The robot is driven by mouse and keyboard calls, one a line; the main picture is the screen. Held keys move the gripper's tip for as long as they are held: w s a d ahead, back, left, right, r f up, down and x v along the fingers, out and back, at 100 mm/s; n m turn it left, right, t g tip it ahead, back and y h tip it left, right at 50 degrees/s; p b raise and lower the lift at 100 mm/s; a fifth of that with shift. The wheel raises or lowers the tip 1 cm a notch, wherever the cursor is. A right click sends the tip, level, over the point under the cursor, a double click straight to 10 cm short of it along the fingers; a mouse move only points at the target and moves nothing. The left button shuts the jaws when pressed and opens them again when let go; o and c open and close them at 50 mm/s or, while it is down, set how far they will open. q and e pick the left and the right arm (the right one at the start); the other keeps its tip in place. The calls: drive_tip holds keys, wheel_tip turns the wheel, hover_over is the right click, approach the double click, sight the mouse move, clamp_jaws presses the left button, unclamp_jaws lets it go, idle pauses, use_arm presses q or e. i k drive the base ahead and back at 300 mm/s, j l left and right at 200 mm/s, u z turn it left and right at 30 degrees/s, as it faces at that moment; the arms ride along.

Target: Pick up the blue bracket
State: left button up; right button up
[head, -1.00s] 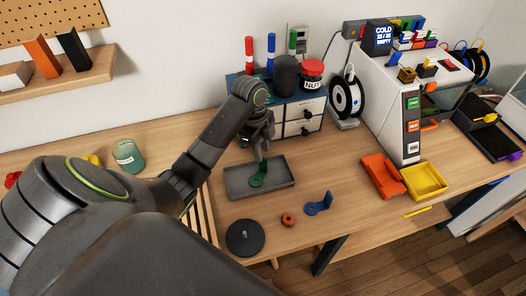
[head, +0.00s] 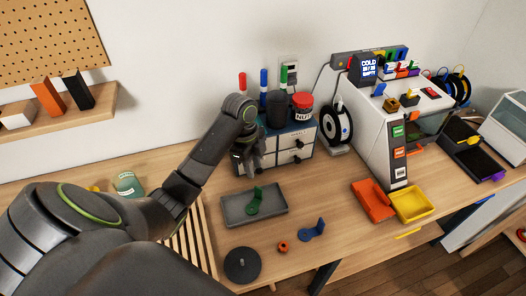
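The blue bracket (head: 313,230) lies on the table in front of the drawer unit, with an upright tab at its right end. My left gripper (head: 248,170) hangs above the back of a grey tray (head: 279,203), up and to the left of the blue bracket and well apart from it. Its fingers look spread, with nothing between them. A green bracket (head: 254,203) rests in the grey tray below it. My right gripper is not in view.
An orange ring-like part (head: 282,248) and a dark round disc (head: 242,265) lie near the blue bracket. Orange (head: 372,201) and yellow (head: 412,205) bins stand to its right by the printer (head: 392,135). The drawer unit (head: 292,148) stands behind.

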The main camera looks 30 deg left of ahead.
sight(317, 230)
drive_tip(key=k+l, duration=1.2)
drive_tip(key=k, duration=0.1)
